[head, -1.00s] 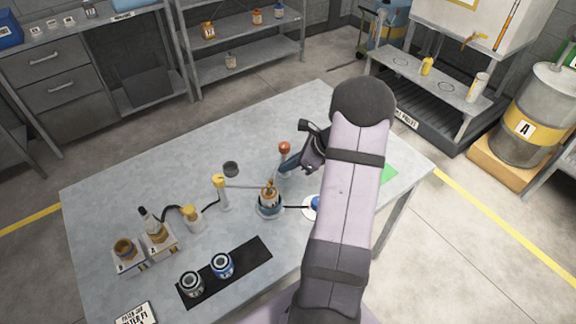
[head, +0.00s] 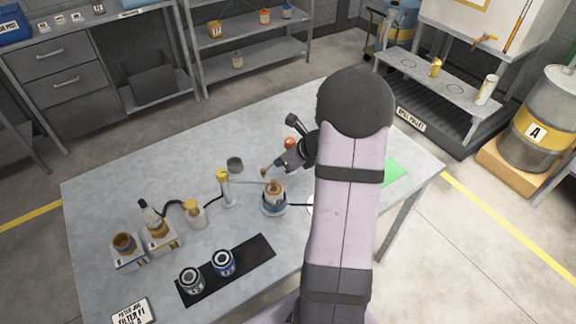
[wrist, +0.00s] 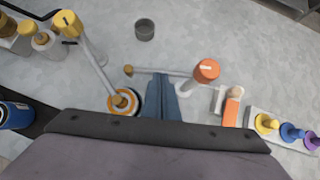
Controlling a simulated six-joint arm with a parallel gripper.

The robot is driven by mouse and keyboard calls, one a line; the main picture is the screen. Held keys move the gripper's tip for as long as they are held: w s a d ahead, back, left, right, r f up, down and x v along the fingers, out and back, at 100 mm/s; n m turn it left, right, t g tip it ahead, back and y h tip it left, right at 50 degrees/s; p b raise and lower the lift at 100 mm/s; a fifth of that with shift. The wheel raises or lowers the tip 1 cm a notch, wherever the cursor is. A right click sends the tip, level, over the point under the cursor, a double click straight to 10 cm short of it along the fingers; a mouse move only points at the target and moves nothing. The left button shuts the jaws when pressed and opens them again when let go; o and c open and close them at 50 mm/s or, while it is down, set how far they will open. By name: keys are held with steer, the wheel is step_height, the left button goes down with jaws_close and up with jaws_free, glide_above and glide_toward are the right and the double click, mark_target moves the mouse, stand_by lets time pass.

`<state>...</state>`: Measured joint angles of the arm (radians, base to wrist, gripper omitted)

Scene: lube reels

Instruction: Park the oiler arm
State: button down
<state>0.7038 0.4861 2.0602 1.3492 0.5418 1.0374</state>
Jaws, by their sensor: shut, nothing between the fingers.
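The likely oiler arm is a thin pale bar (wrist: 176,71) with a brown tip at its left end, running to an orange-knobbed post (wrist: 207,69) in the wrist view. In the head view the orange knob (head: 290,143) is partly hidden by my gripper, and the brown tip (head: 263,172) shows beyond the reel stand. My gripper (wrist: 162,76) is shut and empty, its blue fingertips at the middle of the bar; contact is unclear. The reel stand (head: 273,203), with orange and brown on top, also shows left of my fingers in the wrist view (wrist: 124,101).
A yellow-capped post (head: 222,175) stands left of the reel. A dark cup (head: 235,164) is behind it. Bottles (head: 195,214) and cans (head: 223,262) stand at the front left. Coloured knobs (wrist: 291,132) are right in the wrist view. The table's back left is clear.

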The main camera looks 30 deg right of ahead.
steer(key=w+m+g+h, duration=0.2)
steer(key=w+m+h, duration=0.5)
steer(key=m, duration=0.5)
steer(key=shift+w+a+b, duration=0.4)
steer(key=shift+w+b, duration=0.05)
steer(key=shift+w, duration=0.45)
steer(key=a+f+b+v, duration=0.1)
steer(key=a+v, duration=0.1)
steer(key=v, duration=1.1)
steer(key=shift+a+f, duration=0.3)
steer(key=shift+a, duration=0.05)
